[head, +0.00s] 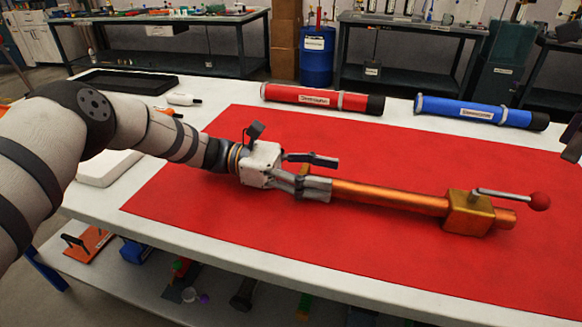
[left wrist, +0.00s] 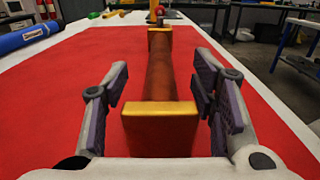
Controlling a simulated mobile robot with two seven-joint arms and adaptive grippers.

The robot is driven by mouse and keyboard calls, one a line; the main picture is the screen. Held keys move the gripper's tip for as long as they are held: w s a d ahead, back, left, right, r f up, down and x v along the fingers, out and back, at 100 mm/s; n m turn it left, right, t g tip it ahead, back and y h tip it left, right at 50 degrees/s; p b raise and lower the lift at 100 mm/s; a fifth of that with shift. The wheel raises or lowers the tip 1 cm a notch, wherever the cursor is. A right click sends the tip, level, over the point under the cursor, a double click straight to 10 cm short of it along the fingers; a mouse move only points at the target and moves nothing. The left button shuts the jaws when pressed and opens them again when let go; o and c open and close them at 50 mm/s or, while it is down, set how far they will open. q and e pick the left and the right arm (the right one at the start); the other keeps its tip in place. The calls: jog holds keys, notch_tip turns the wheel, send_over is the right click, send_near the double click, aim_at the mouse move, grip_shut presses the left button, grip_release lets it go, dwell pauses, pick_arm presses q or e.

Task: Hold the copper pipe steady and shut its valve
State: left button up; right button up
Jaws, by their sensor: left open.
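The copper pipe (head: 390,196) lies on the red mat, running to the right. A brass valve block (head: 468,213) sits near its right end. Its grey lever (head: 500,194) has a red ball (head: 540,201) and points right, roughly along the pipe. My left gripper (head: 325,176) is open at the pipe's left end. In the left wrist view, the fingers (left wrist: 160,85) stand on either side of the pipe (left wrist: 160,72), with gaps, and a brass end block (left wrist: 160,128) lies between them. A dark part at the head view's right edge (head: 573,143) looks like my right gripper, mostly cut off.
The red mat (head: 200,205) covers much of the white table. A red tube (head: 320,98) and a blue tube (head: 478,111) lie behind it. A black tray (head: 125,82) and a white bottle (head: 184,99) are at the back left. The mat in front of the pipe is clear.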

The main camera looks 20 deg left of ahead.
pick_arm(q)
jog(key=shift+d, duration=0.45)
grip_shut()
pick_arm(e)
grip_shut()
jog(key=w+d+n+t, duration=0.1)
jog(key=n, duration=0.5)
jog(key=w+r+n+t+h, duration=0.1)
jog(key=n, duration=0.5)
jog(key=w+d+n+t+h, duration=0.1)
jog(key=n, duration=0.5)
jog(key=shift+d+r+n, duration=0.3)
